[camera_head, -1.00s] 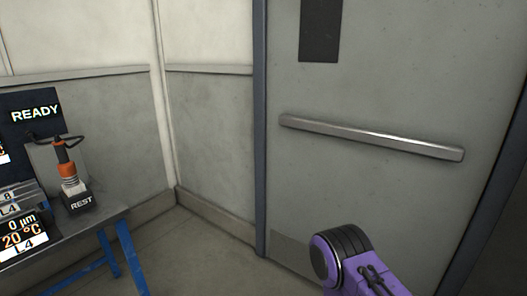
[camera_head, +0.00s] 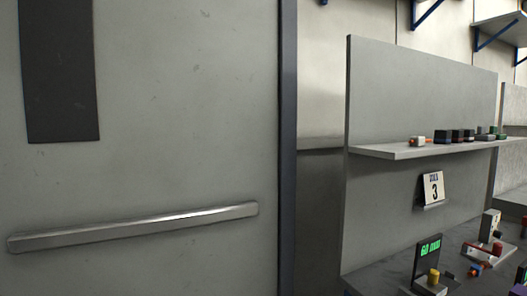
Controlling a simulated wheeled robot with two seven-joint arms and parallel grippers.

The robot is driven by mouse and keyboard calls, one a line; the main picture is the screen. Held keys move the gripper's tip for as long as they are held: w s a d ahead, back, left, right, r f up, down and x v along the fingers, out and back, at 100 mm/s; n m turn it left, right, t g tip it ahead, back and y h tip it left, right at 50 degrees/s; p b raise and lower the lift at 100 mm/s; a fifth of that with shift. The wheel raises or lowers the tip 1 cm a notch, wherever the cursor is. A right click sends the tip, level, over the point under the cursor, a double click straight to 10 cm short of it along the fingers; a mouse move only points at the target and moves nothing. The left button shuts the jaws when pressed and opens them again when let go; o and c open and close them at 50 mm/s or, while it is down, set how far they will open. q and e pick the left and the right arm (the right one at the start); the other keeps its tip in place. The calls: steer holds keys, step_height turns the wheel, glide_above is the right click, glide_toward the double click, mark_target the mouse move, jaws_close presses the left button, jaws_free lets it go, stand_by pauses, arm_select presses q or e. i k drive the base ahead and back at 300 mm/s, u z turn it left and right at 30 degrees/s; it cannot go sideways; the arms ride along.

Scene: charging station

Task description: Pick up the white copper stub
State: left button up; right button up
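I cannot make out a white copper stub for certain. A small white block with an orange part (camera_head: 417,141) sits at the left end of a shelf on the right, but it is too small to identify. Neither of my grippers shows in the head view, so their state and hold are hidden.
A grey door with a metal push bar (camera_head: 135,228) fills the left. On the right, a shelf (camera_head: 400,151) carries several small blocks. Below it are a card marked 3 (camera_head: 432,188) and a dark bench (camera_head: 385,276) with a green-lit display (camera_head: 428,250) and small devices.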

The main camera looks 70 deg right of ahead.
mark_target(414, 141)
steer(key=z, duration=2.55)
